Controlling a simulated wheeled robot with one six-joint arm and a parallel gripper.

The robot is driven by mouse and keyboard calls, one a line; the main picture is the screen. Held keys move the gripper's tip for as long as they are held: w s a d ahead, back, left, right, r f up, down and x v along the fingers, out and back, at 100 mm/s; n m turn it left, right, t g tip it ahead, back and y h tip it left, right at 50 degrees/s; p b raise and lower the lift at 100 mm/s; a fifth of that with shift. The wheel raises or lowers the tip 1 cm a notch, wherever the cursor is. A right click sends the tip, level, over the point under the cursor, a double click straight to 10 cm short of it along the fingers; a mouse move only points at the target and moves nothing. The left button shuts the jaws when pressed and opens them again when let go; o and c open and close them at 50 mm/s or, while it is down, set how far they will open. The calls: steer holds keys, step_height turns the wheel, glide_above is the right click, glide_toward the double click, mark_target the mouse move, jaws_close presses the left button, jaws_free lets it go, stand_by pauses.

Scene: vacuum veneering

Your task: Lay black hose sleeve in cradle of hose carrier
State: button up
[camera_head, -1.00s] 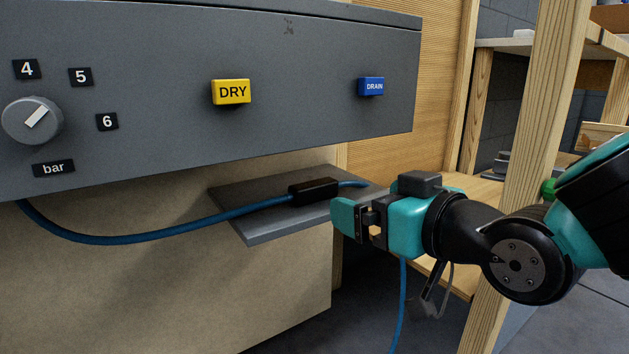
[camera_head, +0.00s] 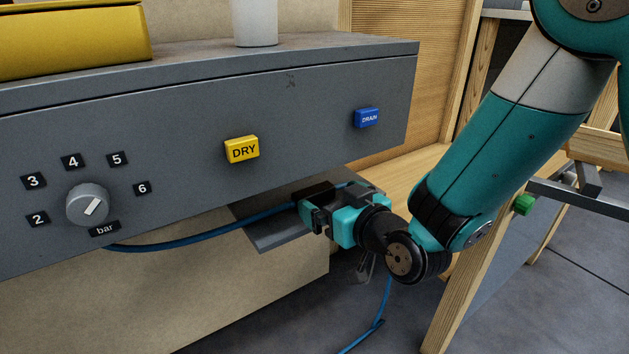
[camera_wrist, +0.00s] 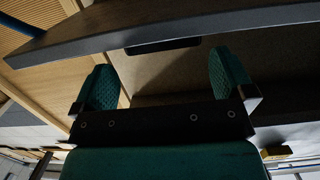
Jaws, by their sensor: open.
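The black hose sleeve (camera_head: 314,192) sits around the blue hose (camera_head: 190,243) on a grey shelf plate (camera_head: 277,240) under the control panel. My gripper (camera_head: 318,214) is in front of the sleeve, hiding part of it and of the shelf. In the wrist view my gripper (camera_wrist: 164,78) has its two teal fingers wide apart with nothing between them. A black strip (camera_wrist: 163,46) ahead of the fingers there looks like the sleeve, but I cannot be sure. I cannot make out the hose carrier's cradle.
The grey control panel (camera_head: 310,130) overhangs the shelf, with a yellow DRY button (camera_head: 242,149), a blue DRAIN button (camera_head: 367,117) and a pressure knob (camera_head: 87,204). A wooden post (camera_head: 480,255) stands at the right. The hose hangs below my gripper to the floor.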

mark_target(318, 195)
steer(key=b+x, duration=0.1)
steer(key=x, duration=0.3)
steer(key=shift+w+a+f, duration=0.15)
steer(key=shift+w+a, duration=0.05)
steer(key=shift+a, duration=0.15)
steer(key=shift+w+a, duration=0.25)
steer(key=shift+w, duration=0.2)
steer(key=c, duration=0.6)
